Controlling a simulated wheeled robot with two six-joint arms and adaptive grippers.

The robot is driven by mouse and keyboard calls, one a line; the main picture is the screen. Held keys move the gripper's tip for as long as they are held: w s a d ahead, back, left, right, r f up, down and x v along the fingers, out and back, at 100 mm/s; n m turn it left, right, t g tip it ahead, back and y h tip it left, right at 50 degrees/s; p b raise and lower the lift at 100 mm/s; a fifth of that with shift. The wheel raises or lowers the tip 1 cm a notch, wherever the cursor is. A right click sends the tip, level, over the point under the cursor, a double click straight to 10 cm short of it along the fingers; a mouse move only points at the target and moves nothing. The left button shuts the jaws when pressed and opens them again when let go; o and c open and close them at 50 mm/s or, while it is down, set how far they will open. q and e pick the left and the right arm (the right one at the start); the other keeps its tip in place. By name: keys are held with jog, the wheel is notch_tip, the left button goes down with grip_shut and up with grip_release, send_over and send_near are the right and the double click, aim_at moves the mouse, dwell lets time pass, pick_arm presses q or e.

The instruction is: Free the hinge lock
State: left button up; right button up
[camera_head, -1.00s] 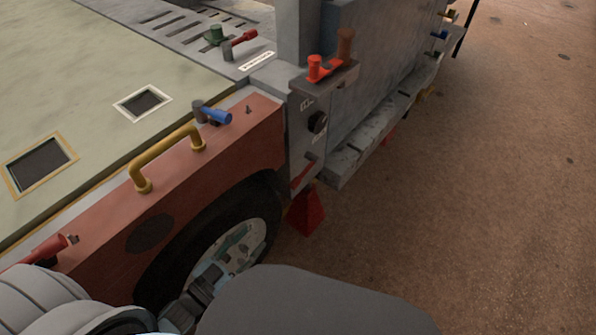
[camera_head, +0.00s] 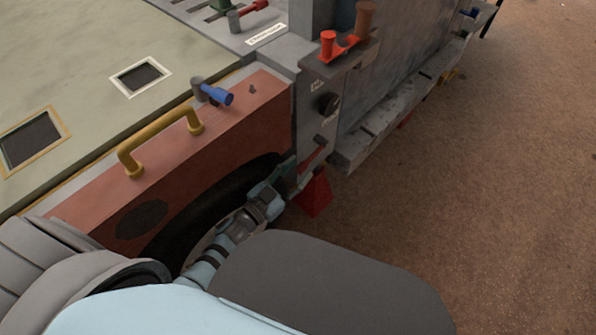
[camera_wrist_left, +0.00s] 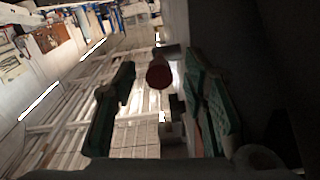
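A small dark-red lever (camera_head: 314,154) sits low on the grey end post, under a round black knob (camera_head: 327,104). An orange-red handle (camera_head: 341,46) stands on a bracket at the post's top. I cannot tell which of these is the hinge lock. My left gripper (camera_head: 284,174) is beside the post, just left of and below the dark-red lever. In the left wrist view the green fingers (camera_wrist_left: 160,95) are apart, with a dull red round end (camera_wrist_left: 159,73) showing between them; contact cannot be told. My right gripper is not in view.
A yellow grab handle (camera_head: 160,136) and a blue-tipped lever (camera_head: 212,93) are on the rust-red side panel (camera_head: 235,130). A dark wheel is below it. A red wedge (camera_head: 315,193) stands on the floor under the post. The brown floor (camera_head: 480,200) at right is clear.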

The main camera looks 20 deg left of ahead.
pick_arm(q)
jog(key=shift+w+d, duration=0.15)
jog(key=shift+w, duration=0.2)
grip_shut()
